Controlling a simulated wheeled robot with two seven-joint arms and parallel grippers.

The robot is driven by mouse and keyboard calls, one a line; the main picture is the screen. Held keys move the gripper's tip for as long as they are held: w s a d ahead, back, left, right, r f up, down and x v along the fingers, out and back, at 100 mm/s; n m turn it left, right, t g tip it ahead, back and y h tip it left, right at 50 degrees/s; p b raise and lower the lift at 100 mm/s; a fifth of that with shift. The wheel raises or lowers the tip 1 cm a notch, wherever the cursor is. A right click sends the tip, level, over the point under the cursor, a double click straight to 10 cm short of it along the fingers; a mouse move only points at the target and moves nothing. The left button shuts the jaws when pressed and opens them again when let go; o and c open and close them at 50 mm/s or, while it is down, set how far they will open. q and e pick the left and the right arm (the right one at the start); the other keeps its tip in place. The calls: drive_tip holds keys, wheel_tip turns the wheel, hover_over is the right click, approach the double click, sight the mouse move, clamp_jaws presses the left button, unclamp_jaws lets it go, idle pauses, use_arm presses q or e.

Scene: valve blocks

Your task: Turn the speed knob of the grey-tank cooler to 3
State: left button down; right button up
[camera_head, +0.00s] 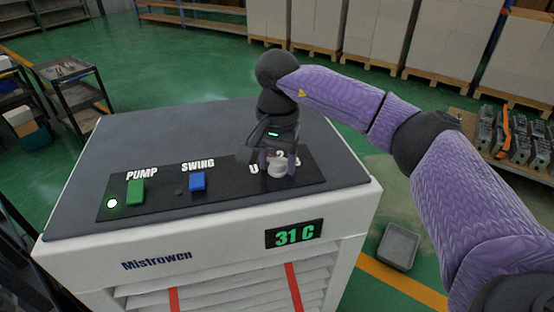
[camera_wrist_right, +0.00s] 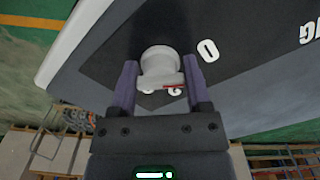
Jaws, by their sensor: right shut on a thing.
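The cooler (camera_head: 120,155) is a white box with a dark grey top and the name Mistrowen on its front. Its white round speed knob (camera_head: 278,169) stands at the right end of the black control strip; it also shows in the wrist view (camera_wrist_right: 158,62). My right gripper (camera_head: 277,160) reaches down from above, shut on the knob with one finger on each side (camera_wrist_right: 160,80). A red mark (camera_wrist_right: 176,87) shows at the knob's lower side in the wrist view. Digits around the knob are partly hidden by the gripper; a 0 (camera_wrist_right: 207,50) is clear. My left gripper is out of view.
A green PUMP switch (camera_head: 135,192) and a blue SWING switch (camera_head: 197,182) sit left of the knob. A lit round lamp (camera_head: 112,204) is at the strip's left end. The display (camera_head: 294,234) reads 31 C. A grey bin (camera_head: 398,246) stands on the floor at right.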

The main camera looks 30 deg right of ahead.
sight(278, 159)
drive_tip(key=shift+n, duration=0.9)
drive_tip(key=o, duration=1.3)
wheel_tip(278, 159, up, 10)
